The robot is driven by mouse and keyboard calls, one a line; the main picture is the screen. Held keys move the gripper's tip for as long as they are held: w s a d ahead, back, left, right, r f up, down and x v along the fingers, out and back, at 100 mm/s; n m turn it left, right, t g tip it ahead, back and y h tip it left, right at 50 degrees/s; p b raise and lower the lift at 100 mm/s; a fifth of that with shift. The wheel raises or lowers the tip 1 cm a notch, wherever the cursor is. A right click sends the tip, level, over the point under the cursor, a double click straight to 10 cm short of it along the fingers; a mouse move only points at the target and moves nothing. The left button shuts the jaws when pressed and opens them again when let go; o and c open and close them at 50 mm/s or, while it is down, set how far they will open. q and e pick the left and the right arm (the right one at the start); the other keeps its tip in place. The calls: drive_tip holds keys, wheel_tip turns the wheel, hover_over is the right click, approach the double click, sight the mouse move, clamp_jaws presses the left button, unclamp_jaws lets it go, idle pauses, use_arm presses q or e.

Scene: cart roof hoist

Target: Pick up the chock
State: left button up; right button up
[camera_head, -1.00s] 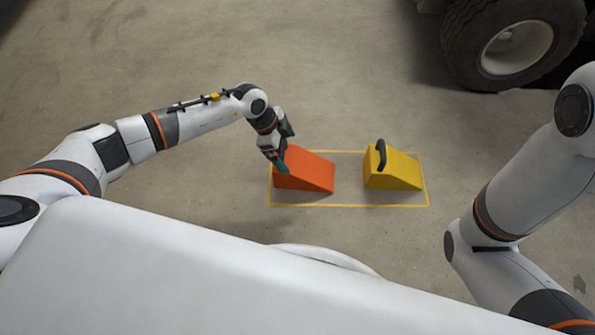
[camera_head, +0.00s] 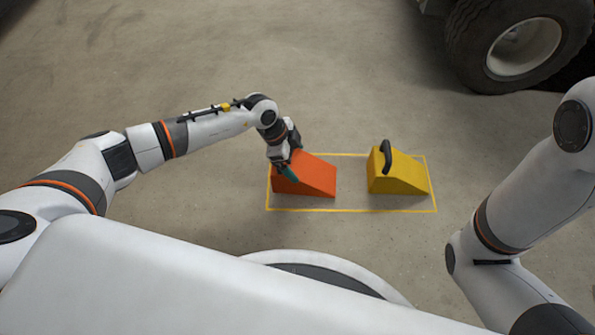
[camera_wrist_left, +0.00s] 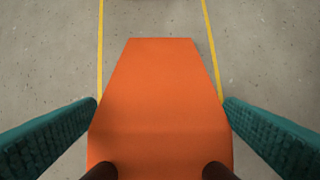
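An orange wedge-shaped chock (camera_head: 310,178) lies on the floor in the left part of a yellow outlined rectangle. A yellow chock (camera_head: 400,174) with a black handle stands to its right. My left gripper (camera_head: 289,172) is at the tall left end of the orange chock. In the left wrist view, the orange chock (camera_wrist_left: 160,105) lies between the two green fingers of my left gripper (camera_wrist_left: 160,135), which are spread open on either side. Small gaps seem to show between the fingers and its sides. Two dark rounded shapes overlap its near end. My right gripper is out of view.
A large wheel (camera_head: 515,45) stands at the top right. A yellow line (camera_head: 350,211) on the concrete floor frames both chocks. The floor above and around the outline is clear. My right arm is at the right edge.

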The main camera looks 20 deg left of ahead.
use_arm(q)
drive_tip(key=c, duration=0.9)
drive_tip(key=shift+r, duration=0.1)
